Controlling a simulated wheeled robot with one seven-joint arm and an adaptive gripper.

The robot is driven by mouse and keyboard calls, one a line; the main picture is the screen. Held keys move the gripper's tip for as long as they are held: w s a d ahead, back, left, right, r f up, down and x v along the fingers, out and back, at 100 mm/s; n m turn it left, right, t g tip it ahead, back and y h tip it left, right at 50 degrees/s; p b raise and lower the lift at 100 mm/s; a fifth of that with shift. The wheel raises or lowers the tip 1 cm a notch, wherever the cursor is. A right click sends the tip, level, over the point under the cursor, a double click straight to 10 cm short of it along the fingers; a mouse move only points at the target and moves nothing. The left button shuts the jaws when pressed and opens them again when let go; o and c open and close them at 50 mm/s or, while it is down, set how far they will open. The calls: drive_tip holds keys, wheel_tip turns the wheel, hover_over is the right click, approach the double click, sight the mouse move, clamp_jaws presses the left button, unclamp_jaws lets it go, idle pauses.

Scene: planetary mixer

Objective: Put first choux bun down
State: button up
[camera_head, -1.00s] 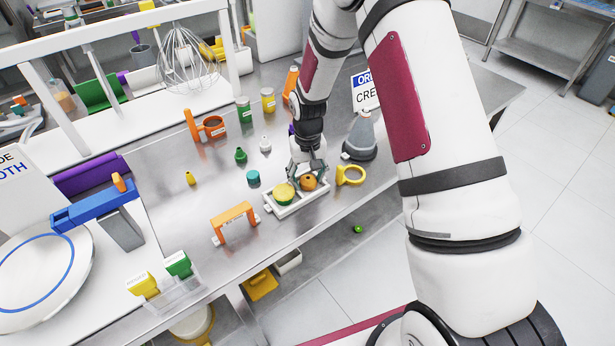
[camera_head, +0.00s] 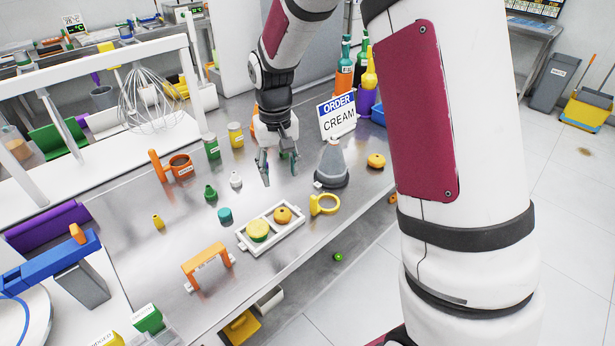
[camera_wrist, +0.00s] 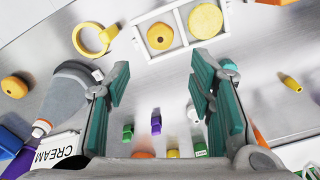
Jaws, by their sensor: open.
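One choux bun (camera_head: 283,215), orange-brown, sits in the right part of the white two-part tray (camera_head: 296,232). It also shows in the wrist view (camera_wrist: 160,36). A yellow round piece (camera_head: 257,230) sits in the tray's left part and shows in the wrist view (camera_wrist: 205,21). My gripper (camera_head: 276,172) is open and empty, raised above the table behind the tray. Its fingers (camera_wrist: 158,100) are wide apart.
A yellow ring-shaped tool (camera_head: 325,204) lies between tray and cone. An orange arch (camera_head: 208,265) stands front left. Small coloured bottles, a teal cap (camera_head: 225,215) and an orange cup (camera_head: 180,166) stand left. An order sign (camera_head: 338,116) and tall bottles stand behind.

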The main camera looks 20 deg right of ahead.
drive_tip(key=s+r+t, duration=0.2)
drive_tip(key=s+r, duration=0.9)
drive_tip(key=r, duration=0.3)
drive_tip(key=s+r+t, duration=0.1)
drive_tip(key=s+r, duration=0.1)
drive_tip(key=s, duration=0.6)
drive_tip(key=s+r+t, duration=0.2)
drive_tip(key=s+r, duration=0.1)
drive_tip(key=s, duration=0.5)
drive_tip(key=shift+n, duration=0.4)
drive_tip(key=shift+r, duration=0.1)
